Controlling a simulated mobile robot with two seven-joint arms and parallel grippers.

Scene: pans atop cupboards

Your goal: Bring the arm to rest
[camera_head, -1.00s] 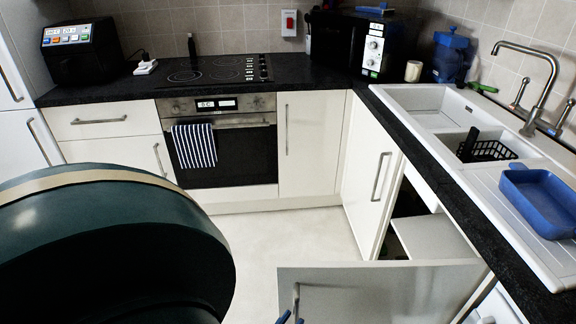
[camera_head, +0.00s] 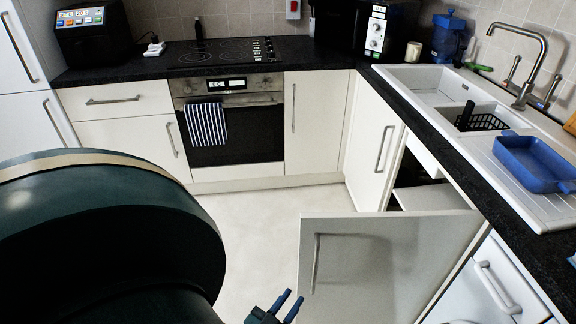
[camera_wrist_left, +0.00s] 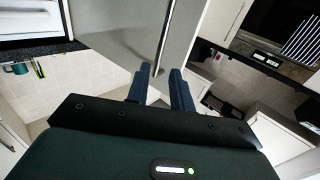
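My left arm, large and dark green, fills the lower left of the head view. My left gripper (camera_head: 288,303) shows at the bottom edge, with two blue fingers apart and nothing visible between them. It is just left of the open cupboard door (camera_head: 375,265) and its handle (camera_head: 316,262), seemingly clear of the handle. In the left wrist view the two fingers (camera_wrist_left: 162,85) also stand apart, with the pale door (camera_wrist_left: 140,25) beyond them. My right gripper is not in view.
The open door stands out over the floor, below the sink counter (camera_head: 440,155). The pale floor (camera_head: 255,225) is clear. An oven (camera_head: 235,130) with a striped towel (camera_head: 206,124) stands at the back. A blue dish (camera_head: 535,160) sits on the drainer.

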